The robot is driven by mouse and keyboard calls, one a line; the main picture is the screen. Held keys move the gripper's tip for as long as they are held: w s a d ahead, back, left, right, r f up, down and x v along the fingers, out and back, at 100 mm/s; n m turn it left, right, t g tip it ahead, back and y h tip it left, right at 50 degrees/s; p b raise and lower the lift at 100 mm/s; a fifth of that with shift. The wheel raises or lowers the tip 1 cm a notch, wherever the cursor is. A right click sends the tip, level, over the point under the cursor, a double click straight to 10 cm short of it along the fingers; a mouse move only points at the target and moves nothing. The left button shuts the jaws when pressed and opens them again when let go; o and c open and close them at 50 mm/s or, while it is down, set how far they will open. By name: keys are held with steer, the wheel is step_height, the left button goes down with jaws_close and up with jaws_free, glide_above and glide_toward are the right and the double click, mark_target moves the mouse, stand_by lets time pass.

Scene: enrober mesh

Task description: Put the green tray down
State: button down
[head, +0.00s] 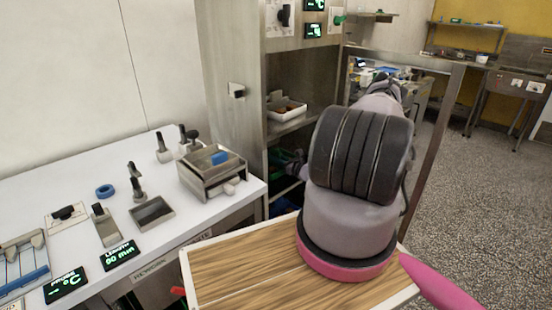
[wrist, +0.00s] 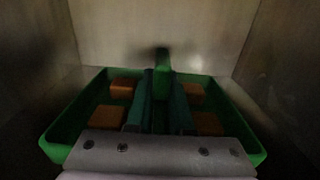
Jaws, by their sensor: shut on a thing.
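The green tray (wrist: 62,122) fills the lower part of the wrist view, with low sloped walls and several orange-brown blocks (wrist: 107,117) in it. A green upright handle (wrist: 162,58) stands at its middle. My gripper (wrist: 162,88) reaches over the tray with its two fingers closed on this handle. The tray looks level. I cannot tell whether its underside touches a surface. In the head view my arm hides much of the cabinet, and I cannot make out the tray there.
Pale walls (wrist: 160,30) close in around the tray at the back and both sides. In the head view, a metal cabinet (head: 235,130) has an upper shelf with a white box (head: 287,109). A wooden-topped surface (head: 240,270) lies below my arm. A white counter (head: 75,190) holds tools at left.

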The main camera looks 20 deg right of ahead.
steer(key=shift+f, duration=0.15)
steer(key=c, duration=0.8)
jaws_free()
steer(key=shift+r, duration=0.2)
steer(key=v, duration=1.2)
